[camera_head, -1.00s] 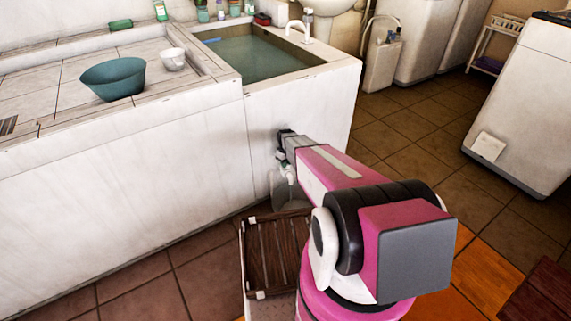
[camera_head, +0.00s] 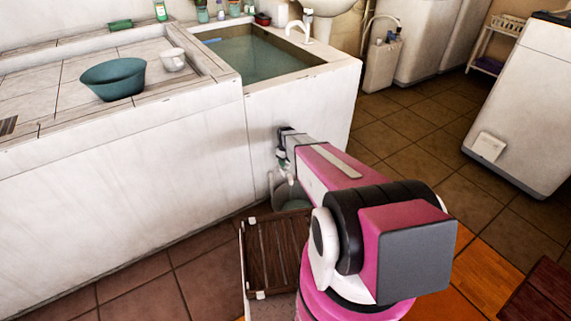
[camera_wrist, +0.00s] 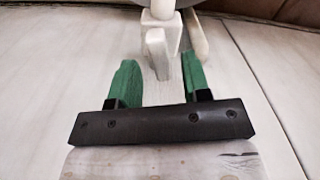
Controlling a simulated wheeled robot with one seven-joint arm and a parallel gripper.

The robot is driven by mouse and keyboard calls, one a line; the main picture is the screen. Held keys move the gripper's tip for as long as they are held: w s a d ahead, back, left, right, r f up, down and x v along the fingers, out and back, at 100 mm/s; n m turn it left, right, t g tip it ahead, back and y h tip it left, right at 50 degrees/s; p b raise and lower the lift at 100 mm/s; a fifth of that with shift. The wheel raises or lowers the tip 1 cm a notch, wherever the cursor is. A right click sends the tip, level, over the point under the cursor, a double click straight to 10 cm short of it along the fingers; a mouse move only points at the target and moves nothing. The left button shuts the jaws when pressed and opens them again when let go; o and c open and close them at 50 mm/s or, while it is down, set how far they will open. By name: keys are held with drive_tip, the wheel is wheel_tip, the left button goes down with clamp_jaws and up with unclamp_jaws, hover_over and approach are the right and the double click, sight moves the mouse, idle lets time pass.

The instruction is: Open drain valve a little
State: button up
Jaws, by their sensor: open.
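The white drain valve (camera_wrist: 161,22) is at the top middle of the wrist view, with a short flat lever (camera_wrist: 156,45) pointing toward me. My gripper (camera_wrist: 159,63) is open, one green finger on each side of the lever's near end. Neither finger visibly touches it. In the head view my gripper (camera_head: 284,152) is at the front wall of the washbasin (camera_head: 305,105), and the arm and wrist hide most of the valve there. The basin holds greenish water (camera_head: 262,55).
A grey bucket (camera_head: 279,193) stands on the floor below my gripper, partly hidden by my arm. A dark slatted wooden piece (camera_head: 268,255) lies in front of it. A teal bowl (camera_head: 113,78) and a white cup (camera_head: 172,60) sit on the tiled counter.

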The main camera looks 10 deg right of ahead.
wheel_tip(320, 180, up, 9)
drive_tip(key=shift+r, duration=0.2)
idle(0.5)
drive_tip(key=s+r+m, duration=0.3)
drive_tip(key=s+r, duration=0.5)
drive_tip(key=s, duration=0.5)
drive_tip(key=s+r+m, duration=0.4)
drive_tip(key=s+r, duration=0.4)
drive_tip(key=s, duration=0.5)
drive_tip(key=shift+s+r+m, duration=0.2)
drive_tip(key=shift+r+m, duration=0.1)
